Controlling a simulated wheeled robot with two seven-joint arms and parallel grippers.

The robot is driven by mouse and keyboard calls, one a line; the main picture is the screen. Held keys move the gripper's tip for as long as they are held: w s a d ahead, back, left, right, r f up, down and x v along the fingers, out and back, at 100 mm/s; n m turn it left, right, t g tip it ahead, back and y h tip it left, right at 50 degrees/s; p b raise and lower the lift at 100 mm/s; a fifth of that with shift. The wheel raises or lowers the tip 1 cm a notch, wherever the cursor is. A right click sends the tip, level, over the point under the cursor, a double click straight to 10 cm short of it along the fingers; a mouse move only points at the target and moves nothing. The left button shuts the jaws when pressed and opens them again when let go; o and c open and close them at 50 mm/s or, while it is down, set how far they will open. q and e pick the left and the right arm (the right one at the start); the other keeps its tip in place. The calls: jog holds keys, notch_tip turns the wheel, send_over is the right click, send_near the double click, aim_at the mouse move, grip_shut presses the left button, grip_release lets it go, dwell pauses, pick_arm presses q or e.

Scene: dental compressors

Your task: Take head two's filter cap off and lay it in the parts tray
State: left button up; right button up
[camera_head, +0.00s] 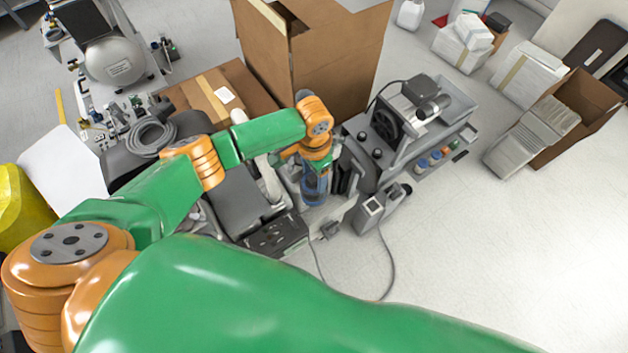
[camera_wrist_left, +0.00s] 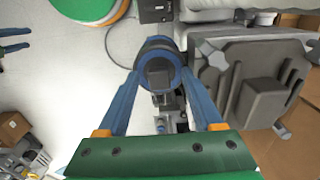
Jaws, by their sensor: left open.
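My left gripper (camera_head: 316,192) reaches down beside a grey unit left of the fan compressor (camera_head: 405,120). In the left wrist view its blue fingers (camera_wrist_left: 160,82) are open. A dark round part with a blue rim (camera_wrist_left: 160,52) shows at the fingertips; I cannot tell whether it is head two's filter cap or whether the fingers touch it. Two blue prongs (camera_wrist_left: 15,40) at the left edge of that view look like my right gripper, spread apart. A black slotted tray-like box (camera_head: 276,237) lies near my left gripper; I cannot tell whether it is the parts tray.
A grey shelf with several coloured round pieces (camera_head: 435,158) runs along the fan compressor's front. A grey box with a cord (camera_head: 372,210) stands before it. A tall carton (camera_head: 315,55) stands behind my arm. Open floor (camera_head: 500,250) lies to the right.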

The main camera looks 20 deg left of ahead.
pick_arm(q)
grip_shut()
jog(key=shift+r, duration=0.15)
